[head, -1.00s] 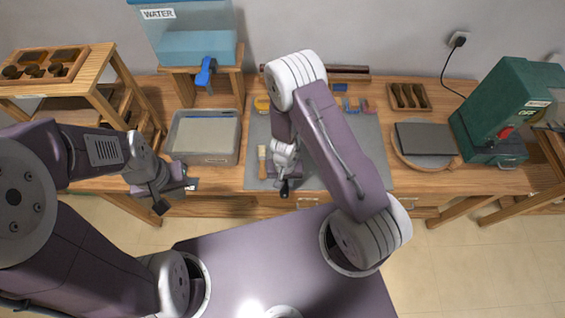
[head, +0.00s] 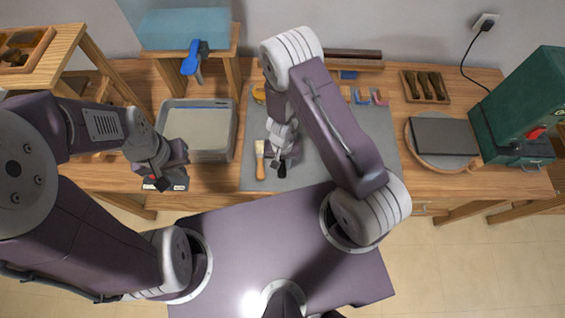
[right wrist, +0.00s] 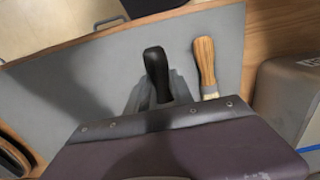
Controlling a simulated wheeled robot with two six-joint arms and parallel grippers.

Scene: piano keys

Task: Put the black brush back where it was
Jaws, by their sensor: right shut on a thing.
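The black brush (head: 282,171) shows only its black handle, pointing toward me in the head view. In the right wrist view the handle (right wrist: 157,68) sticks out past the gripper body, which hides the rest. My right gripper (head: 281,157) is shut on the brush, low over the grey mat (head: 352,150). A brush with a wooden handle (head: 260,171) lies on the mat just left of it, apart from it; it also shows in the right wrist view (right wrist: 205,62). My left gripper (head: 167,180) looks open and empty at the bench's front edge.
A grey tray (head: 198,156) stands left of the mat. Behind are a water tank (head: 185,28) with a blue tap and colored pieces (head: 368,97). To the right are a wooden holder (head: 425,87), a round board with a dark slab (head: 443,136) and a green machine (head: 515,110).

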